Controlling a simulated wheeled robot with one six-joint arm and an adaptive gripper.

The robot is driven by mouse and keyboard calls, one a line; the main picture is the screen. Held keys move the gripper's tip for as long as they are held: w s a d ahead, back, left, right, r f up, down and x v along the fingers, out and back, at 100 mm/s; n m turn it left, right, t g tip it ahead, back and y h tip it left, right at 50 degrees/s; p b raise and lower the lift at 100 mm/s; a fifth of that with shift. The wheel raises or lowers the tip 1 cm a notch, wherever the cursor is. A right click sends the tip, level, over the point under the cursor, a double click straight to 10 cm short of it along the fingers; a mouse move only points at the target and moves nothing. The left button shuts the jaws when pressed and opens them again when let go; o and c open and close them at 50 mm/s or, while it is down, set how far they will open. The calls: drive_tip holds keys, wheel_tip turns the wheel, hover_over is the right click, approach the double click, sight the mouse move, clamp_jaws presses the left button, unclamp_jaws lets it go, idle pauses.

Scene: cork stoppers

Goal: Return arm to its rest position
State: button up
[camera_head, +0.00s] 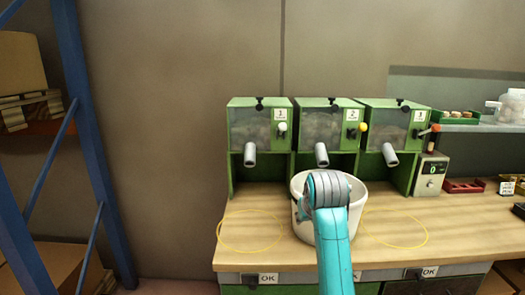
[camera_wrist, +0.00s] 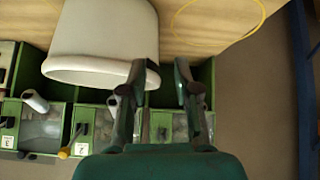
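My gripper (camera_wrist: 160,72) shows in the wrist view. Its two dark fingers are apart, with nothing seen between them. In the head view my teal arm covers it, so its exact place there is hidden. A white bucket (camera_head: 358,208) stands on the wooden bench (camera_head: 455,225), partly covered by my arm. In the wrist view the bucket (camera_wrist: 105,35) is at upper left, beside the fingers in the picture. I cannot tell whether the left finger touches it. No cork is seen in my gripper.
Three green dispensers (camera_head: 321,125) with grey spouts stand behind the bucket. Yellow rings (camera_head: 220,238) mark the bench on both sides. A control box (camera_head: 431,175), red trays (camera_head: 465,186) and a shelf with jars (camera_head: 512,105) are at right. A blue rack (camera_head: 88,150) stands at left.

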drive_tip(key=s+d+f, duration=0.1)
drive_tip(key=s+f, duration=0.3)
drive_tip(key=f, duration=0.9)
drive_tip(key=s+d+f+t, duration=0.3)
drive_tip(key=s+f, duration=1.6)
drive_tip(key=s, duration=0.2)
drive_tip(key=s+d+r+m+t, duration=0.1)
drive_tip(key=s+r, duration=0.1)
drive_tip(key=s, duration=1.2)
drive_tip(key=s+d+r+t, duration=0.1)
drive_tip(key=s+r+t, duration=0.1)
drive_tip(key=s, duration=1.2)
drive_tip(key=s+r, duration=0.7)
drive_tip(key=s, duration=0.1)
drive_tip(key=shift+s+r+m+t, duration=0.2)
drive_tip(key=shift+m+t, duration=0.2)
drive_tip(key=shift+d, duration=0.1)
drive_tip(key=shift+c, duration=0.2)
